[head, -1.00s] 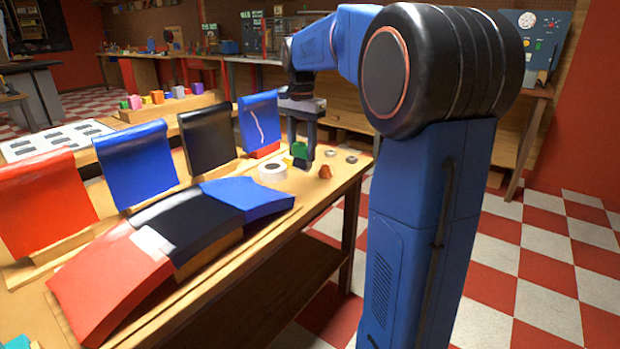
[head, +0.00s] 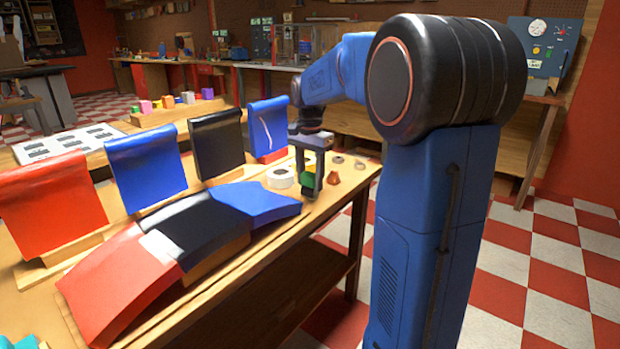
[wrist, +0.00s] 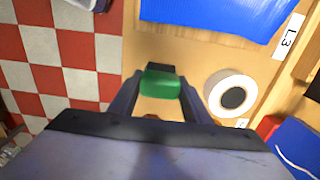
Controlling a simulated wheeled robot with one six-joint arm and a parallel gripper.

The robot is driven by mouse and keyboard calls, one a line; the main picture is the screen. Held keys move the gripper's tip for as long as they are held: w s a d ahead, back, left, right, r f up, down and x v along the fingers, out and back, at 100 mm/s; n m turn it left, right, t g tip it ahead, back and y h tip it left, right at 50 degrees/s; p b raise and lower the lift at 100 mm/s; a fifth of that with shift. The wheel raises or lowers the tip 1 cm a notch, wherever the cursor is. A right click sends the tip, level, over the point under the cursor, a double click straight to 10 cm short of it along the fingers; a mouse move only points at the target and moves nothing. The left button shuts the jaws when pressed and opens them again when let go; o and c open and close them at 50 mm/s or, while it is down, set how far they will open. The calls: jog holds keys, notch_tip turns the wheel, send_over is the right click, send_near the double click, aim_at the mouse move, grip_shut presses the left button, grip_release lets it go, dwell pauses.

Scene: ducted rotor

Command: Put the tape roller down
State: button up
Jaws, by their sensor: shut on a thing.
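The tape roller, with a green body (wrist: 160,84) and a dark end, is gripped between the fingertips of my gripper (wrist: 158,90) in the wrist view. In the head view my gripper (head: 310,184) points down near the right end of the bench, with the green of the tape roller (head: 309,180) between its fingers. It is at or just above the bench top; I cannot tell whether it touches. A white tape roll (head: 281,177) lies beside it to the left and also shows in the wrist view (wrist: 231,94).
Blue, black and red curved panels (head: 195,235) lie along the bench's front. Upright panels (head: 147,168) stand behind. The bench's right edge is close.

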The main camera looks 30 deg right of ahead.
jog(key=o, duration=1.1)
jog(key=shift+f, duration=0.1)
notch_tip(320, 180, up, 12)
jog(key=s+a+f+n+t, duration=0.1)
jog(key=s+a+f+n, duration=0.25)
jog(key=s+a, duration=0.35)
jog(key=s+a+f+n+t, duration=0.2)
jog(key=s+a+n, duration=0.2)
jog(key=s, duration=0.6)
jog(key=s+a+f+n+t, duration=0.1)
jog(key=s+a+f+n, duration=0.1)
jog(key=s+f, duration=0.4)
jog(key=s+a+f+n, duration=0.2)
jog(key=s+f+n, duration=0.2)
jog(key=s+f, duration=0.2)
jog(key=shift+s+a+f+t, duration=0.25)
jog(key=shift+s+a+t, duration=0.15)
jog(key=shift+s, duration=0.25)
jog(key=shift+n, duration=0.25)
